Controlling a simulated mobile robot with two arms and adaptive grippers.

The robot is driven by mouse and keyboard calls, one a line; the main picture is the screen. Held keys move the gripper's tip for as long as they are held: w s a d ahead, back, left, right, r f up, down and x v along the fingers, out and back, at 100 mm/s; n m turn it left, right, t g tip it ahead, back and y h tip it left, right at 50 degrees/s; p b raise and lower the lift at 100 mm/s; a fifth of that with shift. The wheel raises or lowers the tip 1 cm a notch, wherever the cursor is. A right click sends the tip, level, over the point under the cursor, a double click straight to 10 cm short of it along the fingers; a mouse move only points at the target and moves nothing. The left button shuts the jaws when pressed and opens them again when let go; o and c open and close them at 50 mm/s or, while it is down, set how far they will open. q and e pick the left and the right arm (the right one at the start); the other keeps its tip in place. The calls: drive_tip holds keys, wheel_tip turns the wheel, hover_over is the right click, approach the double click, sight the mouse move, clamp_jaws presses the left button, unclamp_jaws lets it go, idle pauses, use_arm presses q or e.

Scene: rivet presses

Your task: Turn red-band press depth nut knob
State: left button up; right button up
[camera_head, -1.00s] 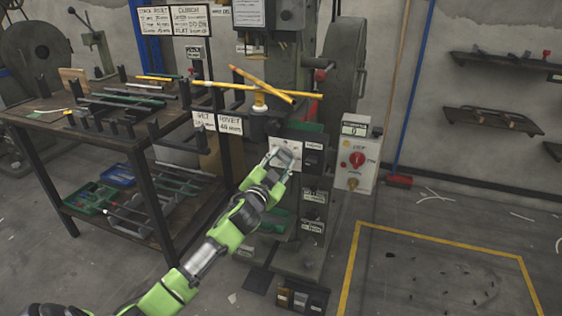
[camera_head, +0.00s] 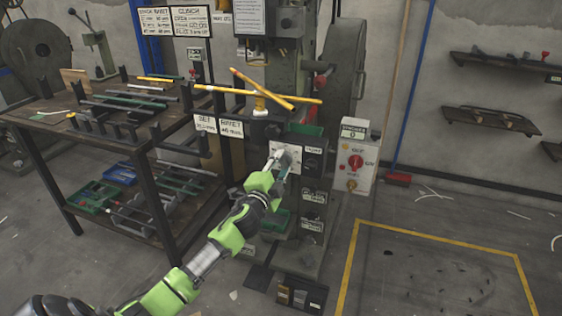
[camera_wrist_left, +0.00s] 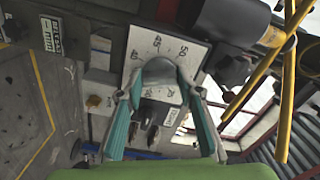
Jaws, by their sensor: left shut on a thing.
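The press (camera_head: 312,175) stands in the middle of the head view. A pale dial plate (camera_head: 291,153) is on its front; in the left wrist view the plate (camera_wrist_left: 186,50) carries printed numbers around a rounded grey knob (camera_wrist_left: 158,70). My left gripper (camera_head: 277,160) reaches the plate from the lower left. In the left wrist view, the teal-padded fingers of the gripper (camera_wrist_left: 158,88) stand on both sides of the knob and are shut on it. The gripper hides the knob in the head view. My right gripper is not in view.
Yellow rods (camera_head: 270,91) lie crossed on the press above the dial. A control box (camera_head: 356,157) with a red switch stands to the right. A workbench (camera_head: 75,125) with several bars is at left.

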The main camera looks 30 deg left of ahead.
use_arm(q)
drive_tip(key=shift+m+p, duration=0.4)
drive_tip(key=shift+m, duration=1.2)
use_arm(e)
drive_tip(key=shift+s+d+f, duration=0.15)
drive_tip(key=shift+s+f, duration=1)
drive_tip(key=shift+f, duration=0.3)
use_arm(q)
drive_tip(key=o, duration=1.1)
drive_tip(key=shift+s, duration=0.1)
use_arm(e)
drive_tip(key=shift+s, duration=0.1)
use_arm(q)
drive_tip(key=v, duration=1.1)
drive_tip(key=shift+s, duration=0.4)
drive_tip(key=shift+d+f, duration=0.1)
drive_tip(key=shift+f, duration=0.05)
